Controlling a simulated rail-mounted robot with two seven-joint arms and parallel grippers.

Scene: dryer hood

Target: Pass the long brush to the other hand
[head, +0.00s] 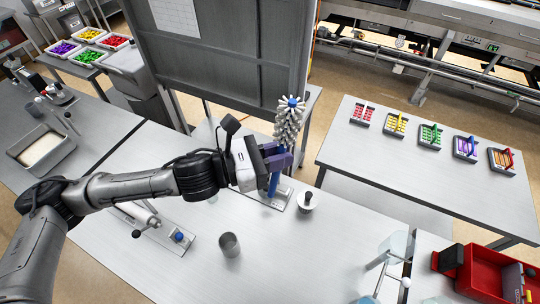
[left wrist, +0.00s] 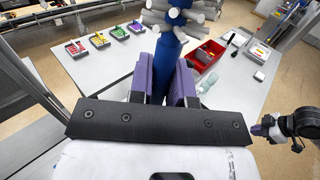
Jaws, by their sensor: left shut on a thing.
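The long brush has a blue handle (head: 273,184) and a head of pale grey bristles (head: 288,124) with a blue tip. It stands roughly upright above the metal table. My left gripper (head: 277,160) is shut on the handle below the bristles. In the left wrist view the blue handle (left wrist: 167,60) sits between the two purple fingers of my left gripper (left wrist: 167,82), and the bristles run out of the top. My right gripper (left wrist: 266,130) shows small at the right edge of the left wrist view, apart from the brush; its jaw opening is unclear.
A grey panel (head: 225,60) rises behind the brush. A side table (head: 400,175) holds several coloured trays. A red bin (head: 485,272) is at lower right.

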